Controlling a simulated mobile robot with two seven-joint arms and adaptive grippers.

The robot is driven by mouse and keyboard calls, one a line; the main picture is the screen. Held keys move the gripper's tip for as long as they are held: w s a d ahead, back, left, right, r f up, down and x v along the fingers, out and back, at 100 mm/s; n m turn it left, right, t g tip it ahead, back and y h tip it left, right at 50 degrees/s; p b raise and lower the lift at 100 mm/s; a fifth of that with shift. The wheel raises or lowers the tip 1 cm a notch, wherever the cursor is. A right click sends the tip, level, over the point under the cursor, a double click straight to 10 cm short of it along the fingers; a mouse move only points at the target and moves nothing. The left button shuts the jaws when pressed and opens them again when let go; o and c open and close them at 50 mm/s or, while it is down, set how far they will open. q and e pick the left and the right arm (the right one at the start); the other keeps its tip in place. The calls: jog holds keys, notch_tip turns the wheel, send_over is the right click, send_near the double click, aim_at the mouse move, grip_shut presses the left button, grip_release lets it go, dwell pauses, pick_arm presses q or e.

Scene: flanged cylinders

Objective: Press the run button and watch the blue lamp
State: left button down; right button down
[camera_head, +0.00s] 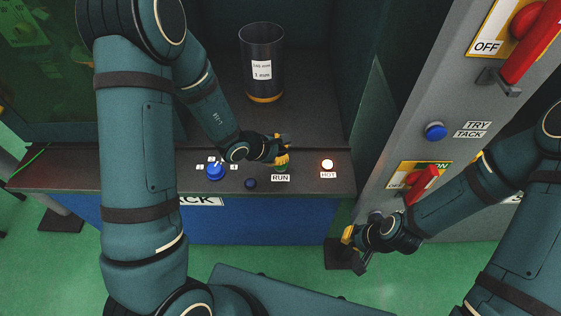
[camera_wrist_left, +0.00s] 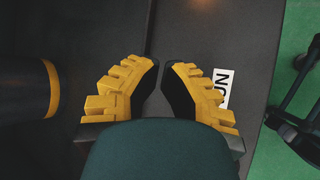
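The RUN button, green, shows in part (camera_head: 281,170) above its RUN label on the console ledge. My left gripper (camera_head: 283,156) is over the button and hides part of it; whether it touches is unclear. In the left wrist view the left gripper (camera_wrist_left: 161,68) has its fingertips together or nearly so, with nothing between them; the button is hidden there. A small dark blue round piece (camera_head: 250,183), perhaps the blue lamp, sits left of the RUN label and looks unlit. My right gripper (camera_head: 352,250) hangs empty before the grey cabinet, its fingers apart.
A blue dial (camera_head: 216,172) sits left on the ledge. The HOT lamp (camera_head: 327,164) glows at right. A dark cylinder (camera_head: 262,65) stands behind. The grey cabinet has a blue TRY TACK button (camera_head: 436,131) and red handles (camera_head: 422,185) near my right arm.

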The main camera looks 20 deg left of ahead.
pick_arm(q)
jog(key=shift+r, duration=0.1)
jog(key=shift+r+p, duration=1.45)
jog(key=shift+r, duration=1.05)
jog(key=shift+f, duration=0.1)
jog(key=s+f+m+g, duration=0.1)
jog(key=s+f, duration=0.1)
jog(key=s, duration=0.1)
jog(key=s+d+f+m+g, duration=0.1)
jog(key=s+f+m+g, duration=0.1)
jog(key=s, duration=0.1)
jog(key=s+d+f+m+g, duration=0.1)
jog(key=s, duration=0.2)
jog(key=shift+d+f+g, duration=0.15)
jog(key=shift+f+g, duration=0.25)
jog(key=s+d+f+m+g+y, duration=0.1)
jog(key=s+f+m, duration=0.5)
jog(key=m, duration=0.7)
jog(key=shift+s+d+f+y, duration=0.2)
jog(key=shift+s+d+y, duration=0.2)
jog(key=shift+s, duration=0.55)
